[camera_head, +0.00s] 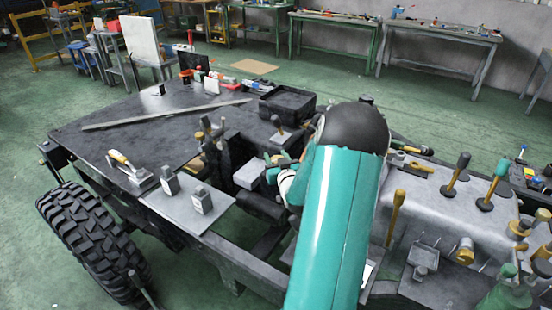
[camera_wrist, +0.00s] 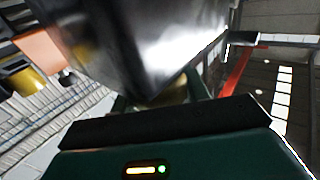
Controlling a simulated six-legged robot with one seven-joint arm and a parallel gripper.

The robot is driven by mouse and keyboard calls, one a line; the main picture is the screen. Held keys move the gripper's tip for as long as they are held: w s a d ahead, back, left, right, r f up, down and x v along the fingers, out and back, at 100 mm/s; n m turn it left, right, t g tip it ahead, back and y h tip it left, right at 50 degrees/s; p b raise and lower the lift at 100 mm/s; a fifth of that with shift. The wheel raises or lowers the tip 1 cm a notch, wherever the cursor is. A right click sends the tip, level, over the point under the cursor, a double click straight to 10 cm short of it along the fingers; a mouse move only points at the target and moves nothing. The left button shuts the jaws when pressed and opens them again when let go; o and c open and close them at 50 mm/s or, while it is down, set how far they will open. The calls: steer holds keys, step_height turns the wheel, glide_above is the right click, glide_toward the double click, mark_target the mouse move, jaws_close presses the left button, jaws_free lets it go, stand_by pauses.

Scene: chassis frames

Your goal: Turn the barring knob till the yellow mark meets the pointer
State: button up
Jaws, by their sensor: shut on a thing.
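My gripper (camera_head: 279,168) is low over the middle of the chassis, beside a light grey block (camera_head: 249,173), and my teal arm partly covers it. In the wrist view a wide dark jaw pad (camera_wrist: 160,123) crosses the lower part. A rounded brass-coloured part (camera_wrist: 168,95) shows just behind the pad, under a large dark, shiny body (camera_wrist: 130,50). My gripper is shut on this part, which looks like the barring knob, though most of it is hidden. I cannot make out the yellow mark or the pointer in either view.
A dark flat deck (camera_head: 150,115) with a long bar and tools lies to the left. A plate (camera_head: 190,210) with small grey blocks stands in front of it. Levers (camera_head: 457,172) and brass knobs (camera_head: 465,250) rise at the right. The tyre (camera_head: 90,240) is front left.

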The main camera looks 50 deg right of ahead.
steer(key=m+g+h, duration=0.2)
steer(key=g+h, duration=0.1)
steer(key=shift+m, duration=0.4)
steer(key=m+g+h, duration=0.1)
steer(key=m+g, duration=0.1)
steer(key=m+g+h, duration=0.1)
steer(key=g+h, duration=0.1)
steer(key=g, duration=0.1)
steer(key=shift+s+d+m, duration=0.1)
steer(key=shift+s+m, duration=0.05)
steer(key=shift+m, duration=0.25)
steer(key=m+g, duration=0.2)
steer(key=g, duration=0.1)
steer(key=m+g+h, duration=0.1)
steer(key=m+g, duration=0.1)
steer(key=g, duration=0.1)
steer(key=s+m+g, duration=0.1)
steer(key=m+g, duration=0.1)
steer(key=g, duration=0.1)
steer(key=shift+d, duration=0.15)
steer(key=shift+g, duration=0.5)
steer(key=o, duration=1)
steer(key=shift+s, duration=0.1)
steer(key=a, duration=0.4)
steer(key=w+a, duration=0.1)
steer(key=a, duration=0.4)
steer(key=w+a, duration=0.1)
steer(key=a, duration=0.3)
steer(key=shift+w+a, duration=0.15)
steer(key=shift+a, duration=0.15)
